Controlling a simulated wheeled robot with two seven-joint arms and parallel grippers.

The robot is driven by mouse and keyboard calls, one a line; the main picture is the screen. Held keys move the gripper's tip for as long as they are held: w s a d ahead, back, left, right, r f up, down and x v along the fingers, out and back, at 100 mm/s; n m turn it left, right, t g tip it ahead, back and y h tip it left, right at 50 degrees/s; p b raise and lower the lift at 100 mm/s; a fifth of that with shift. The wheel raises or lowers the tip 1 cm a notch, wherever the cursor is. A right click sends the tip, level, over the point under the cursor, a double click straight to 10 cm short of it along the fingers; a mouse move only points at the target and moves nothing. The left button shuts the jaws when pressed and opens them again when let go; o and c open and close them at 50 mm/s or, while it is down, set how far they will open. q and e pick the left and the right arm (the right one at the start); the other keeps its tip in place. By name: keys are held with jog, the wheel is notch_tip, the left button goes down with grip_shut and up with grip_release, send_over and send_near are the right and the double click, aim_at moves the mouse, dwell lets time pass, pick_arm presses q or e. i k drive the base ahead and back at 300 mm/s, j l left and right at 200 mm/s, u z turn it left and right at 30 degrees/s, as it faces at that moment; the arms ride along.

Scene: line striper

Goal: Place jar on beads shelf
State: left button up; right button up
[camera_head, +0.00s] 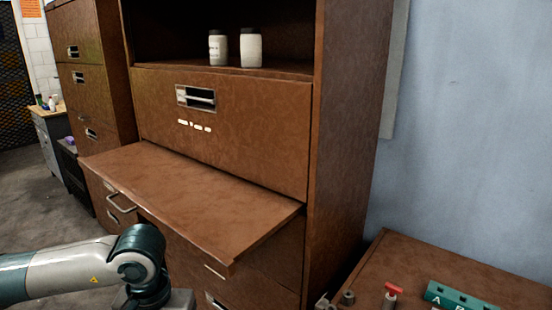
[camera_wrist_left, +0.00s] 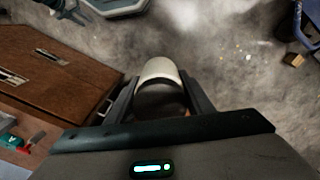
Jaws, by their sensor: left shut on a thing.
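My left gripper (camera_wrist_left: 160,98) is shut on a jar (camera_wrist_left: 158,70) in the left wrist view. The jar has a pale, rounded surface and a dark part nearer the gripper; it is held above the grey floor. In the head view my left arm comes in at the lower left, and its fingers and the held jar are out of frame. Two white jars, left (camera_head: 218,49) and right (camera_head: 251,48), stand upright side by side on an open shelf (camera_head: 290,67) in the brown cabinet. I cannot read which shelf is the beads shelf. My right gripper is not in view.
A brown pull-out board (camera_head: 190,190) juts from the cabinet below a closed drawer front (camera_head: 240,125) with a metal handle. A brown table (camera_head: 440,265) at the lower right holds a green lettered block (camera_head: 460,298) and small parts. The shelf has free room beside the jars.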

aim_at(291, 70)
jog(key=k, duration=0.65)
jog(key=z, duration=1.4)
jog(key=i+l, duration=0.9)
jog(key=i, duration=0.25)
jog(key=i+l, duration=0.4)
jog(key=i, duration=0.15)
